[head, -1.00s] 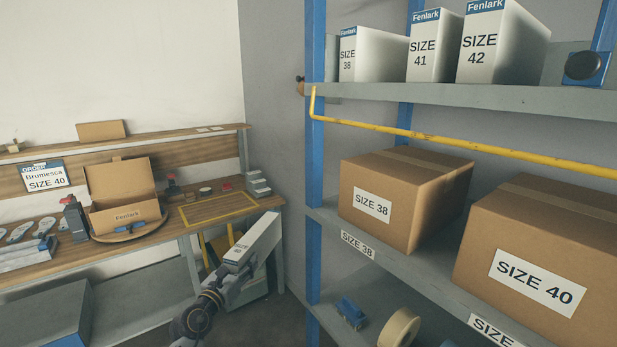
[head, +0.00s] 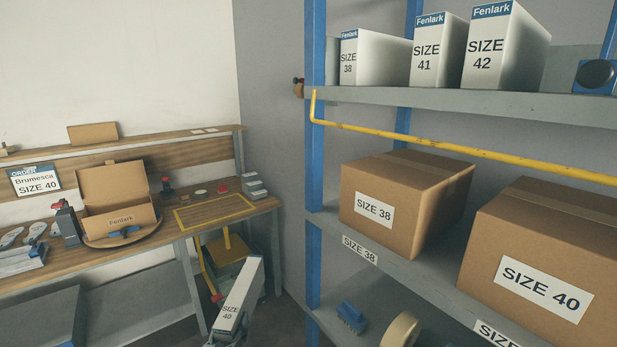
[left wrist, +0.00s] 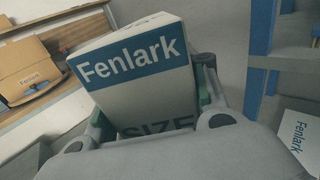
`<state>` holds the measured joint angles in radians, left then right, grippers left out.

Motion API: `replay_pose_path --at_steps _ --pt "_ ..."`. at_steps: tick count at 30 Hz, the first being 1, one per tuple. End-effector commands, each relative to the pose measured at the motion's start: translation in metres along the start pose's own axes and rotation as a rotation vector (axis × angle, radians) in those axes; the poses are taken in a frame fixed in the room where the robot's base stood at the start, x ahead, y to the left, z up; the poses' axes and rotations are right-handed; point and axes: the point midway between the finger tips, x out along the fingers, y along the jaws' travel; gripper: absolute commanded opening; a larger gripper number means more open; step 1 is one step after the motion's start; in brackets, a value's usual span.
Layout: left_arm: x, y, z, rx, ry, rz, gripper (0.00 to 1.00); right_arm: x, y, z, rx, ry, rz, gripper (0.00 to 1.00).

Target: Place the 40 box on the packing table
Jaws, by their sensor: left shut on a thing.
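A white box marked SIZE 40 (head: 237,297) is held low in the head view, tilted, in front of the packing table (head: 262,209). In the left wrist view the same white box (left wrist: 142,85), with a blue Fenlark band, sits between the fingers of my left gripper (left wrist: 150,125), which is shut on it. In the head view the left gripper is at the bottom edge and mostly out of sight. The table carries a yellow taped rectangle (head: 215,212) near its right end, with bare wood inside it. My right gripper is not in view.
An open Fenlark carton (head: 120,220) stands on a round turntable at the table's left. Grey blocks (head: 254,185) are stacked at its right end. A blue-posted shelf (head: 316,150) at right holds white boxes and brown cartons. A yellow rail (head: 450,148) crosses it.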

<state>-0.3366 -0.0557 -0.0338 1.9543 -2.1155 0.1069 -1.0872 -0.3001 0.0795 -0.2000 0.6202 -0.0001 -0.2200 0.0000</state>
Motion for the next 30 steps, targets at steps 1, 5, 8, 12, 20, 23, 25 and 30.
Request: replay_pose_path --at_steps 1,5,8,12,20,23,25,30 --pt "-0.009 0.000 -0.005 0.003 0.003 0.009 0.17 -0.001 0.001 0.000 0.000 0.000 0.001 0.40" --pt "-0.029 0.001 -0.016 0.004 0.002 0.038 0.17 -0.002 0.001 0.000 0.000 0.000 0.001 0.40" --pt "-0.044 0.002 -0.023 0.003 0.002 0.060 0.17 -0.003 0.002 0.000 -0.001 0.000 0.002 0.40" --pt "-0.061 0.003 -0.030 0.002 0.001 0.086 0.17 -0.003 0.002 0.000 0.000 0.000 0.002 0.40" --pt "-0.073 0.004 -0.034 0.001 -0.002 0.105 0.17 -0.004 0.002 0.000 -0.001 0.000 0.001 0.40" --pt "-0.073 0.004 -0.034 0.000 -0.002 0.106 0.17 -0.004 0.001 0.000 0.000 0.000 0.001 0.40" --pt "-0.073 0.004 -0.034 0.000 -0.002 0.106 0.17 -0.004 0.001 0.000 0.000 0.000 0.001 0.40" --pt "-0.073 0.004 -0.034 0.001 -0.002 0.106 0.17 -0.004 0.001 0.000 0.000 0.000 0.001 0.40"
